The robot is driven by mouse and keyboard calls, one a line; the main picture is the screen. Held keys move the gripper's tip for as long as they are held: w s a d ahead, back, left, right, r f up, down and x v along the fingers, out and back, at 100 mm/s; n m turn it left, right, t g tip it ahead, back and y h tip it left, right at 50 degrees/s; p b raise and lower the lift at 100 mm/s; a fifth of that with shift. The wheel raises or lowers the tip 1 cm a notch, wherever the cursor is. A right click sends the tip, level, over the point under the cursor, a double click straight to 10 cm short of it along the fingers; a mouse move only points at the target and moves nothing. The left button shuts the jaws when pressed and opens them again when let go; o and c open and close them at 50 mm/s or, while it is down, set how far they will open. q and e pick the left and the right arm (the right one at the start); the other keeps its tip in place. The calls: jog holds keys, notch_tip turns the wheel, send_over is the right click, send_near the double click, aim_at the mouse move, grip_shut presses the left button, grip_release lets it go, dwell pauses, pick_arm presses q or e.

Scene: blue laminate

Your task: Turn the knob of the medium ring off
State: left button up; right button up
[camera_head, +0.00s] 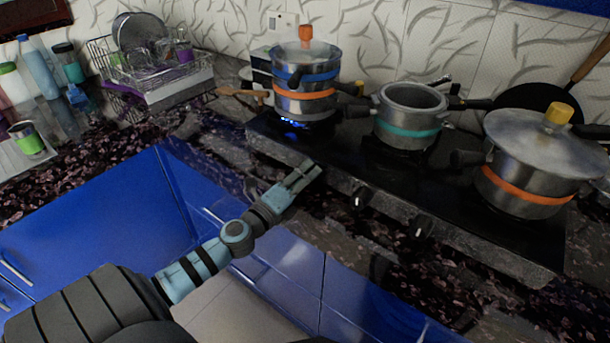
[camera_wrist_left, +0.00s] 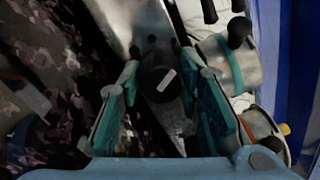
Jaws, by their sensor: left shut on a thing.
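The stove (camera_head: 375,165) is a black hob with a grey front that carries the knobs. My left gripper (camera_head: 308,174) is at the left end of this front, shut on the leftmost knob, which it hides in the head view. In the left wrist view the black knob (camera_wrist_left: 158,84) with a white mark sits between the two teal fingers of the gripper (camera_wrist_left: 163,92). The middle knob (camera_head: 361,197) and the right knob (camera_head: 420,226) stand free. A blue flame (camera_head: 291,123) shows under the left pot (camera_head: 305,82). My right gripper is out of view.
A lidless pot (camera_head: 408,128) with a teal band stands mid-stove; a lidded pot (camera_head: 525,198) with an orange band stands right. A pan (camera_head: 535,99) lies behind. A dish rack (camera_head: 165,85), bottles and cups fill the left counter. Blue cabinets (camera_head: 115,215) are below.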

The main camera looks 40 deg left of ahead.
pick_arm(q)
jog(key=m+p, duration=0.1)
jog(key=m, duration=0.5)
jog(key=shift+m, duration=0.4)
dwell(0.3)
jog(key=o, duration=1.1)
jog(key=shift+o, duration=0.2)
jog(key=s, duration=1.2)
jog(key=shift+f, duration=0.1)
